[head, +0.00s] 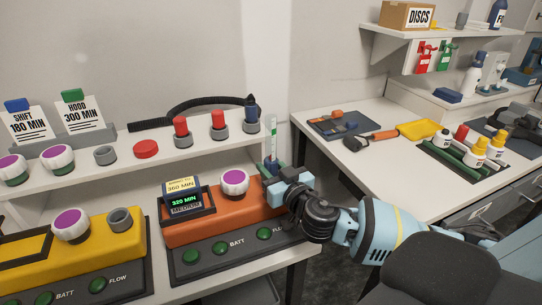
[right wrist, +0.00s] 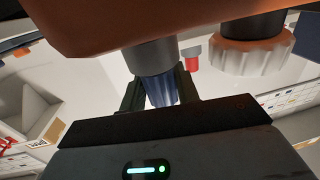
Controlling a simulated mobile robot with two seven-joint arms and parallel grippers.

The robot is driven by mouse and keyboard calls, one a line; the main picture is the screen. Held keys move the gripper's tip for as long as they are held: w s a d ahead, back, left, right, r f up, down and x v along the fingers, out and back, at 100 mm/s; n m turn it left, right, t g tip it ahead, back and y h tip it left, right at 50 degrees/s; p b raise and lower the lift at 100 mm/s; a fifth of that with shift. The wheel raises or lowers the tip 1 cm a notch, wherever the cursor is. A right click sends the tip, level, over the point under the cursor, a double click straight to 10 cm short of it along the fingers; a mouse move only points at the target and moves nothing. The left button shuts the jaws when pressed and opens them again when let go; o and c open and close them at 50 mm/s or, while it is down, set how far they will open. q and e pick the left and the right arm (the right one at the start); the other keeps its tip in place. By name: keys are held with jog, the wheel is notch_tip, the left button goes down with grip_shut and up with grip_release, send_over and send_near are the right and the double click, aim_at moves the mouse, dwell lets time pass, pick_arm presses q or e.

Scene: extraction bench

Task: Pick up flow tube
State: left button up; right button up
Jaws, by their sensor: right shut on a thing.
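In the right wrist view, the gripper (right wrist: 160,98) is shut on a blue ribbed part (right wrist: 160,88), which I take to be the tube's base. This part meets a grey socket (right wrist: 150,54) on the orange pump. Whether it is still seated in the socket I cannot tell. My left gripper is not in view.
A white knob (head: 235,181) and a display (head: 184,202) sit left of my right gripper on the orange pump. The yellow pump (head: 92,252) is farther left. A shelf (head: 110,178) with knobs and cards runs behind. A side table (head: 395,175) holds bottles and tools.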

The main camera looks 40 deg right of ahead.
grip_shut()
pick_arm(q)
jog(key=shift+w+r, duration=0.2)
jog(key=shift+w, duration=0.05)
